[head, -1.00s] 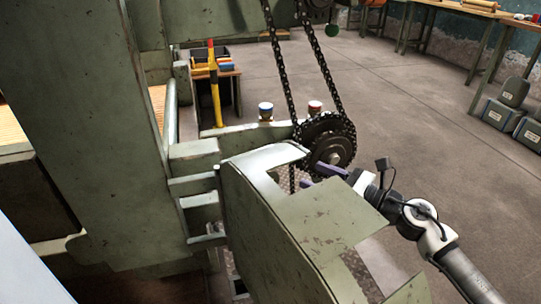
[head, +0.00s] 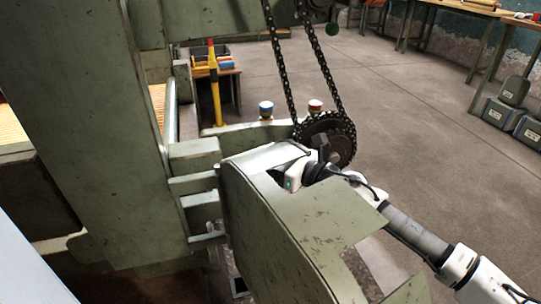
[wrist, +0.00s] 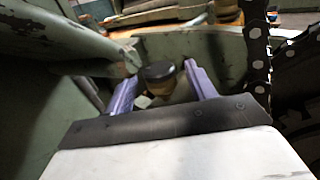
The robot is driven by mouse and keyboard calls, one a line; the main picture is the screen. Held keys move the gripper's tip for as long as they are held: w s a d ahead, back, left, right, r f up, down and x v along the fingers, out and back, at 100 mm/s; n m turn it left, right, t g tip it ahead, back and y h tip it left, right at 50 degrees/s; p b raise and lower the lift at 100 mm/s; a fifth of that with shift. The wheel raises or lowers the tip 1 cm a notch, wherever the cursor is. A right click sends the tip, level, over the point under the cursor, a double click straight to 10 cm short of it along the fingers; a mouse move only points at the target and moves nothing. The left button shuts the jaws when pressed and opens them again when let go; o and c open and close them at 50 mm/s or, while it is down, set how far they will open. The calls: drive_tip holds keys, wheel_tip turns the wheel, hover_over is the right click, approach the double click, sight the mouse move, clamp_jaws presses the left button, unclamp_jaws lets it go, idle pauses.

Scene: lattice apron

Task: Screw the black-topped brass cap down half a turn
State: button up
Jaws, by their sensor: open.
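The black-topped brass cap (wrist: 160,72) shows in the wrist view, beyond my gripper and in the gap between its fingers. Its round dark top sits over a brass-coloured side. My gripper (wrist: 161,76) is open, with one purple finger to each side of the cap. I cannot tell whether either finger touches it. In the head view, my white wrist reaches in behind the green sheet-metal guard (head: 300,235). The fingers and the black-topped cap are hidden there.
A blue-topped cap (head: 266,109) and a red-topped cap (head: 315,106) stand on the green frame behind. A chain (head: 280,70) runs down to a sprocket (head: 342,143) close by my wrist. The green column (head: 75,130) stands left. Open floor lies to the right.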

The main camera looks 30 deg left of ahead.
drive_tip(key=c, duration=1)
drive_tip(key=shift+s+a+r+m+t+h+p, duration=0.15)
drive_tip(key=shift+m+t+h+p, duration=0.3)
drive_tip(key=shift+m+t, duration=0.7)
drive_tip(key=shift+s+d+m+t+h+p, duration=0.1)
drive_tip(key=shift+s+m+t+h+p, duration=0.35)
drive_tip(key=shift+t, duration=1.2)
drive_tip(key=shift+w+m+t+p, duration=0.2)
drive_tip(key=shift+m+t+p, duration=0.2)
drive_tip(key=shift+m+t, duration=0.35)
drive_tip(key=o, duration=1)
